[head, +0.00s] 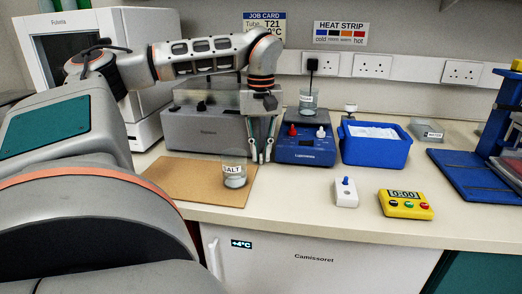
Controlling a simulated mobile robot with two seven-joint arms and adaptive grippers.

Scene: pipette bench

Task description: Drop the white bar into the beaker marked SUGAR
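My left gripper (262,158) points down between the cork mat and the blue hotplate. Its two fingers taper toward each other, with a narrow gap near the tips. I cannot make out whether anything is between them. A glass beaker marked SALT (234,181) stands upright on the cork mat, just left of the fingertips, with pale contents. Another labelled glass beaker (308,104) stands on the hotplate; its label is too small to read. I cannot pick out the white bar, nor read SUGAR on any beaker. My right gripper is out of view.
The blue hotplate (305,155) is right of the gripper, beside a blue tub (375,150). A grey box (200,132) stands behind the mat (180,182). A white switch box (346,197) and yellow timer (405,205) lie near the front. Clear bench lies between mat and switch box.

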